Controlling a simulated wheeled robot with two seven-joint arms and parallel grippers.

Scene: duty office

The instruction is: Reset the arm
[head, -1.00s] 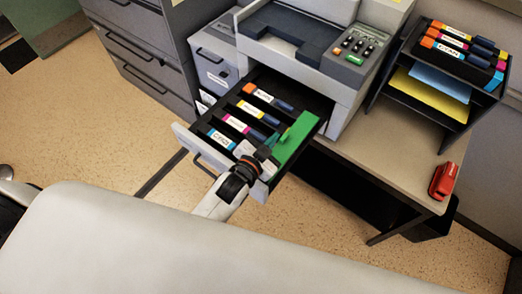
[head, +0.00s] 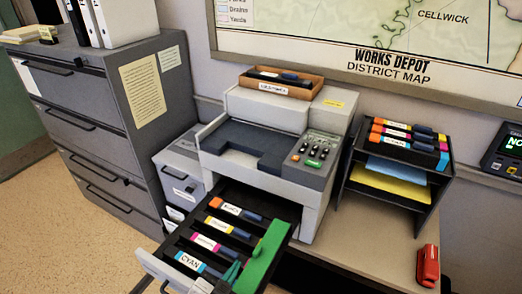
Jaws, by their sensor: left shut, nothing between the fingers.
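The tip of my left gripper (head: 230,273) shows at the bottom edge, over the front of the open printer drawer (head: 151,264). Its fingers are shut and empty, beside the near end of a green bar (head: 263,258) in the drawer. I cannot tell whether they touch the bar. The rest of the left arm is below the picture. My right gripper is not in view.
The drawer sticks out of a grey printer (head: 262,165) and holds several toner cartridges, one marked CYAN (head: 190,261). A filing cabinet (head: 110,130) stands at left. At right are a paper rack (head: 400,195) and a red stapler (head: 428,266).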

